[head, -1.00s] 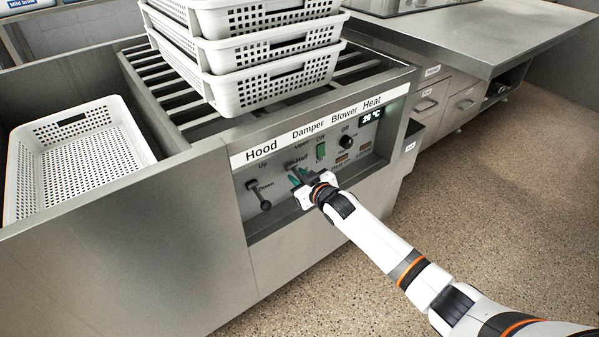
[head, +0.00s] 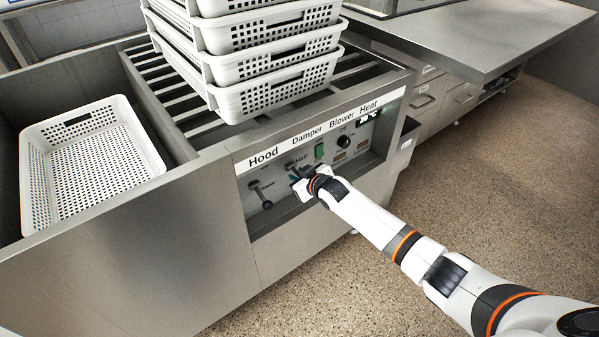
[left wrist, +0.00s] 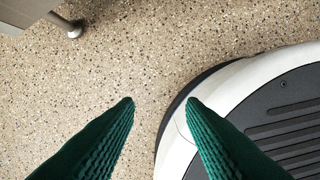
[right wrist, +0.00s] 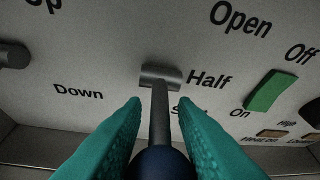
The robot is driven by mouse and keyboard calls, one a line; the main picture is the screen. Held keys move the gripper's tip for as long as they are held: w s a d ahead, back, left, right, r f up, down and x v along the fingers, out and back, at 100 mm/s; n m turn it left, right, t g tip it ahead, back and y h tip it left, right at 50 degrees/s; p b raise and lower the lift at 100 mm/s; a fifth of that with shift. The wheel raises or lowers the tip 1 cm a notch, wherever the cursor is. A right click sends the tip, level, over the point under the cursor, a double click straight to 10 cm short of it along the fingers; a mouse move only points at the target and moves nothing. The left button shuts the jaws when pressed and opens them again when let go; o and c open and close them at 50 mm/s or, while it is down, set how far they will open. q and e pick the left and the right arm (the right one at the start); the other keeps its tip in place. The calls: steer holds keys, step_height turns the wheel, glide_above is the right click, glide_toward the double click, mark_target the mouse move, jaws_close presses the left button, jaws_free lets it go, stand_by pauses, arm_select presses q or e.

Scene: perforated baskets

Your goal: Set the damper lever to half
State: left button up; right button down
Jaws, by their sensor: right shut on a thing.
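The damper lever (right wrist: 159,112) is a dark shaft with a dark ball knob, coming out of a grey pivot beside the word "Half" in the right wrist view. "Open" is printed above, and the lower label is partly covered. My right gripper (right wrist: 160,103) is shut on the lever, its green fingers on both sides of the knob. In the head view my right gripper (head: 293,176) is at the panel under "Damper" and hides most of the lever. My left gripper (left wrist: 161,101) is open and empty above the floor.
The hood lever (head: 262,196) is left of the damper, close to my right gripper. The green blower switch (head: 319,151) and a dark knob (head: 344,142) are to the right. Stacked white baskets (head: 275,95) stand on the slats above. Another basket (head: 40,190) lies at left.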

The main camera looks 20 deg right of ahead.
arm_select(q)
steer(key=shift+s+a+f+p, duration=0.15)
steer(key=shift+s+f+p, duration=0.15)
steer(key=shift+s+f, duration=0.7)
arm_select(e)
steer(key=c, duration=1.2)
jaws_free()
arm_select(q)
steer(key=shift+r, duration=0.2)
arm_select(e)
steer(key=shift+r, duration=0.1)
